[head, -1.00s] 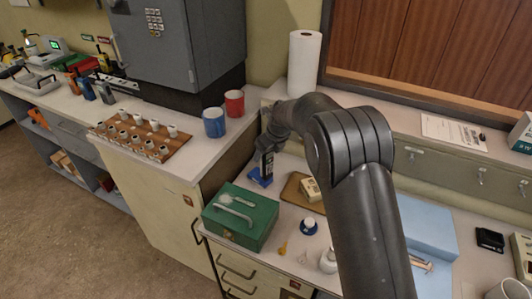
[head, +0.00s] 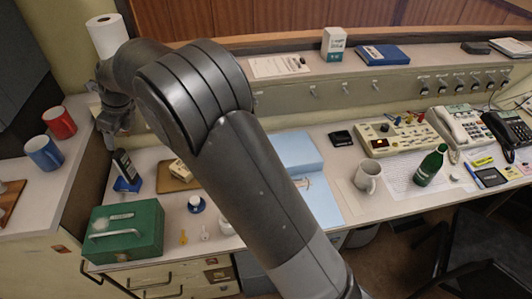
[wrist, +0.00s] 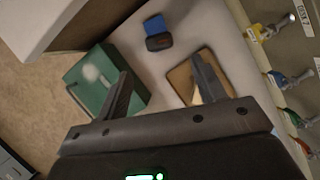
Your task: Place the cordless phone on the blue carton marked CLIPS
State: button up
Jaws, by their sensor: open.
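The dark cordless phone (head: 124,164) stands in a small blue cradle (head: 128,185) on the desk, beside the green box. In the wrist view the phone (wrist: 158,42) shows end-on with the blue cradle (wrist: 154,24) behind it. My gripper (head: 113,143) is open and empty, just above and left of the phone. In the wrist view the gripper (wrist: 160,70) has its fingers apart, with the phone beyond the gap. A small white and teal carton (head: 333,44) stands on the back ledge; its print is unreadable. A low light-blue block (head: 291,150) lies mid-desk, without a readable mark.
A green cash box (head: 125,231) is in front of the phone. A brown tray (head: 168,184) with a cream device lies to its right. Blue (head: 42,152) and red (head: 59,122) mugs stand at left. A blue book (head: 383,55) lies beside the carton.

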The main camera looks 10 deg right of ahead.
jog(key=s+d+r+n+t, duration=0.1)
jog(key=s+d+r+n, duration=0.25)
jog(key=d, duration=0.55)
jog(key=s+d+r+n+h, duration=0.1)
jog(key=s+d+r+n, duration=0.15)
jog(key=d+r, duration=0.45)
jog(key=s+d+r+n+t, duration=0.1)
jog(key=s+d+r+n, duration=0.25)
jog(key=d, duration=0.65)
jog(key=s+d+f+n+t+h, duration=0.1)
jog(key=s+d+f+n+h, duration=0.2)
jog(key=s+d+n, duration=1)
jog(key=s+d, duration=0.5)
jog(key=s, duration=0.3)
jog(key=shift+f+t, duration=0.35)
jog(key=shift+t, duration=0.05)
